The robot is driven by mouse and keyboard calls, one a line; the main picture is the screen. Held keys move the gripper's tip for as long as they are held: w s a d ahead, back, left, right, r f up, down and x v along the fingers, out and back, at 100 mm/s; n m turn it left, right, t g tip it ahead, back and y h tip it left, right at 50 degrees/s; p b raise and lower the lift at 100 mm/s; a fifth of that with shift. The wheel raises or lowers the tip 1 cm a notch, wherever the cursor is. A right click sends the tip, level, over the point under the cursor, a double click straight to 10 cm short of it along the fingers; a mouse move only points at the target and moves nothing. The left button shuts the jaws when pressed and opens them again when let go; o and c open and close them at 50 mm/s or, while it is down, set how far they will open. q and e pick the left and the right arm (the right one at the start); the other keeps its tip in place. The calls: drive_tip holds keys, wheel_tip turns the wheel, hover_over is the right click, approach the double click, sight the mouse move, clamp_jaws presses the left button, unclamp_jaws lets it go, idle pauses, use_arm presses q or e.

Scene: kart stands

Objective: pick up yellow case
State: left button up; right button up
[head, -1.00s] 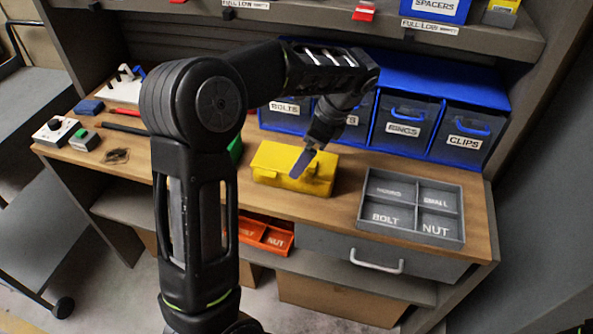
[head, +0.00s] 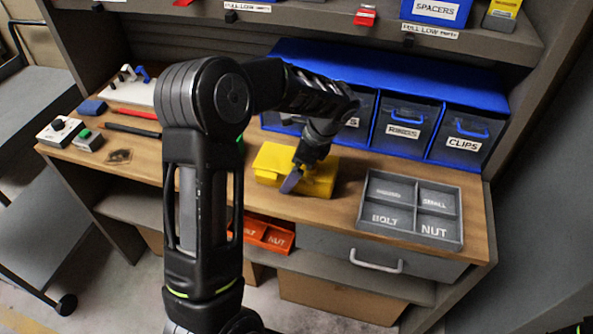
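The yellow case (head: 268,161) lies flat on the wooden workbench, in front of the blue bins. My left arm reaches across the view. Its gripper (head: 291,181) points down at the front right part of the case, in front of its latch side. One grey finger shows against the yellow; the other is hidden or lined up behind it, so I cannot tell the opening. I cannot tell whether the finger touches the case. My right gripper is not in view.
Blue bins (head: 398,125) stand behind the case. A grey divided tray (head: 361,212) sits to its right. Tools and a control box (head: 60,130) are at the left. An orange tray (head: 280,241) is on the lower shelf. A shelf (head: 330,27) overhangs the bench.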

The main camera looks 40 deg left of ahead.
use_arm(q)
drive_tip(key=shift+f, duration=0.15)
drive_tip(key=shift+c, duration=0.2)
idle(0.3)
drive_tip(key=c, duration=1.5)
